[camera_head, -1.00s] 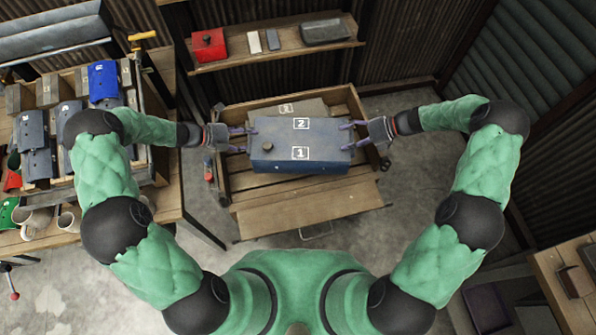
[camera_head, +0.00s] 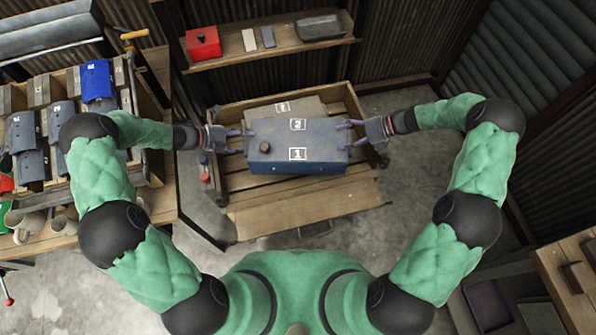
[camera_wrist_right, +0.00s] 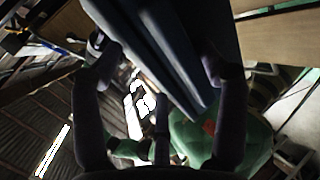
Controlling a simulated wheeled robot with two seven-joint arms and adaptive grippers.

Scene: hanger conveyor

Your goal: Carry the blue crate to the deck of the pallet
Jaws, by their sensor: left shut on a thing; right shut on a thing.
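The blue crate (camera_head: 325,155), a dark blue-grey box with white labels 1 and 2 on top, is held level between my two grippers. My left gripper (camera_head: 243,141) is shut on its left end and my right gripper (camera_head: 347,134) is shut on its right end. The right wrist view shows my right gripper's dark fingers either side of the blue-grey crate (camera_wrist_right: 165,50). The wooden pallet (camera_head: 300,210) lies under and around the crate in the head view. I cannot tell the exact gap between crate and deck.
A greyish box (camera_head: 287,106) sits on the pallet behind the crate. A wall shelf (camera_head: 275,53) with a red box is at the back. A workbench (camera_head: 60,235) with bins and mugs stands at left. Another table (camera_head: 560,285) is at lower right. Grey floor is open right of the pallet.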

